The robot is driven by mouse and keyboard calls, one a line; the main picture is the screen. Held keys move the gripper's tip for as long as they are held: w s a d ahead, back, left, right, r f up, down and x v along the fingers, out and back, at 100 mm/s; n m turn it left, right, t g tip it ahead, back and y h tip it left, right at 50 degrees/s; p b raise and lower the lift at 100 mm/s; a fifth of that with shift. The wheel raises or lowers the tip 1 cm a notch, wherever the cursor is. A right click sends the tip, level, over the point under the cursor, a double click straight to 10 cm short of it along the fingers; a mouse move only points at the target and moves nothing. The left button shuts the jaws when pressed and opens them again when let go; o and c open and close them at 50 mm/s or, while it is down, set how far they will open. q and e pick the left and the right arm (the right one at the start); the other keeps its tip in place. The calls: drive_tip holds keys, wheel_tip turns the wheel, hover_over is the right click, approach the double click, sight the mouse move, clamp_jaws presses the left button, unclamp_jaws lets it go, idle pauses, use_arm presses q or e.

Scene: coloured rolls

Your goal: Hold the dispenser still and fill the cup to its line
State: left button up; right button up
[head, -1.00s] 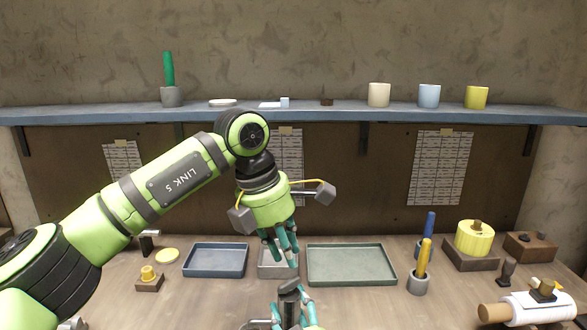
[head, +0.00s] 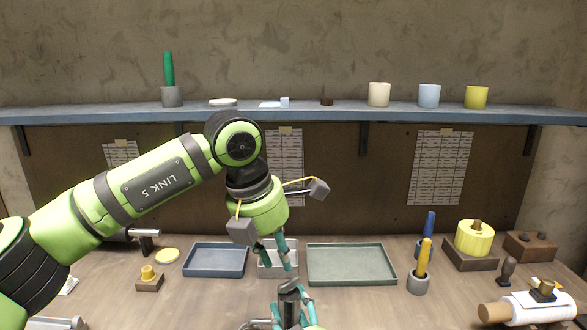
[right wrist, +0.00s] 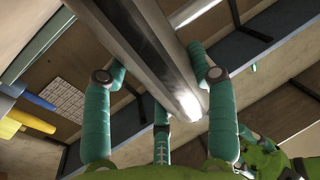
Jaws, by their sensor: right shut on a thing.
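A dark grey metallic piece (head: 289,286) stands up at the bottom centre of the head view. My right gripper (head: 292,312) is shut on it; its teal fingers lie on both sides. In the right wrist view the piece is a long dark bar (right wrist: 150,50) between the fingers (right wrist: 160,110). I cannot tell whether it is the dispenser. My left gripper (head: 272,252) hangs fingers-down in front of the small grey tray (head: 278,270); nothing shows clearly between its fingers. Cream (head: 379,95), light blue (head: 429,96) and yellow (head: 476,97) cups stand on the shelf. No fill line is visible.
Blue (head: 215,275) and green (head: 350,282) trays flank the grey one. A yellow-topped block (head: 149,282) is at left.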

sight(290, 283)
use_arm(q)
drive_tip(key=shift+x, duration=3)
drive_tip(key=shift+d+f, duration=0.15)
drive_tip(key=shift+f, duration=0.15)
drive_tip(key=shift+s, duration=0.1)
clamp_jaws()
